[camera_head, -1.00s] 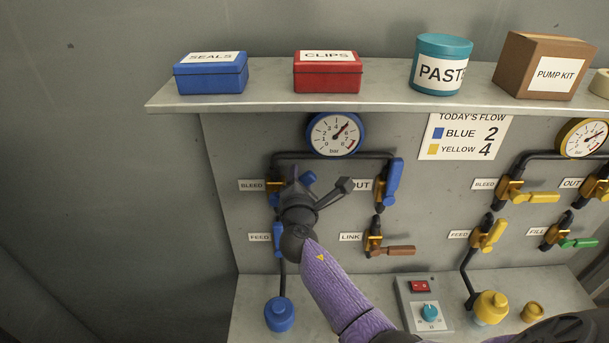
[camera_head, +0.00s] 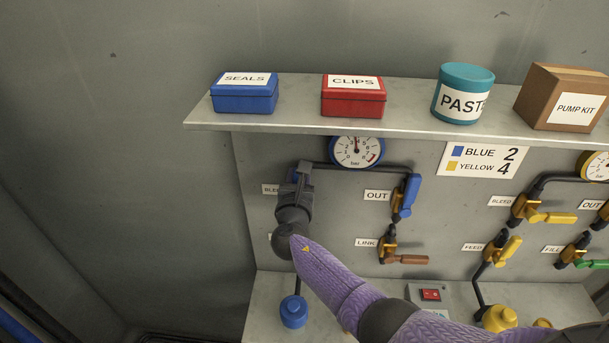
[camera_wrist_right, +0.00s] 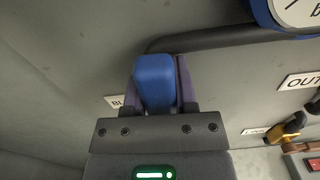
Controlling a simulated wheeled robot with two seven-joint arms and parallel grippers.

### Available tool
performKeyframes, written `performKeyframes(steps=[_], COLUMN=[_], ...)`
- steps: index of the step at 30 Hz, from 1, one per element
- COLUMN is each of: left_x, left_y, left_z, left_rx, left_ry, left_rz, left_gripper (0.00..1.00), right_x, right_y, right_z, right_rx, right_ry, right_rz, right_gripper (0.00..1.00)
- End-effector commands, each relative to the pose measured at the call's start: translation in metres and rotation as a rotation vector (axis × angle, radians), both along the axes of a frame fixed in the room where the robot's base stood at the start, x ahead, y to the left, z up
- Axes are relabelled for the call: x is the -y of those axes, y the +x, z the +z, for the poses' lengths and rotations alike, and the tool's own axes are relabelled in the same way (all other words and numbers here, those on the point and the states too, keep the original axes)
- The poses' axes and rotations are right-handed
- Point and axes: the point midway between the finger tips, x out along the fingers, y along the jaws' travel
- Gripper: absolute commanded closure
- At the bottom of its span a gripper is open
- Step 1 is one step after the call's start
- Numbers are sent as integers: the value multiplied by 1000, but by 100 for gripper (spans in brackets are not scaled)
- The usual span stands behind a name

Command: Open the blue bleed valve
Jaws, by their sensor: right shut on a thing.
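The blue bleed valve's handle (camera_wrist_right: 154,82) shows as a rounded blue block between the fingers in the right wrist view. My right gripper (camera_head: 301,173) is shut on it at the left of the panel. In the head view the gripper covers most of this valve, and its BLEED label (camera_head: 270,189) is partly hidden. The valve body and the handle's exact angle cannot be made out. The blue-rimmed gauge (camera_head: 356,151) above right has its needle pointing nearly straight up, around 3 bar. My left gripper is not in view.
The blue OUT valve (camera_head: 408,197) and brown-handled LINK valve (camera_head: 405,259) are right of my gripper. A shelf (camera_head: 310,124) with boxes and a paste tub overhangs the panel. Yellow-side valves (camera_head: 540,216) are farther right. Open wall space lies left.

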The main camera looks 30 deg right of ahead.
Motion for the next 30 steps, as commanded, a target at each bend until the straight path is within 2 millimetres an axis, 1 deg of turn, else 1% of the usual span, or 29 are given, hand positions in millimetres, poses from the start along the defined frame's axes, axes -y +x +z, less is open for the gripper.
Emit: performKeyframes(steps=[9,22,23,24,26,27,28,30], left_x=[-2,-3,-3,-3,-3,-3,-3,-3], left_y=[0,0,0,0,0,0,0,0], left_z=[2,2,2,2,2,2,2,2], left_rx=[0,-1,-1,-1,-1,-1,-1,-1], left_ry=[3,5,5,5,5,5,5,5], left_rz=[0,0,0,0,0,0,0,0], left_gripper=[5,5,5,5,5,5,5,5], right_x=[-5,-5,-5,-5,-5,-5,-5,-5], right_y=[2,2,2,2,2,3,3,3], right_z=[-1,-2,-2,-2,-1,-1,-1,-1], right_rx=[-40,-44,-45,-44,-44,-44,-43,-42], right_ry=[-61,-67,-66,-67,-66,-66,-65,-65], right_rz=[3,2,2,2,2,2,2,1], right_gripper=[100,100,61,52,40,31,29,29])
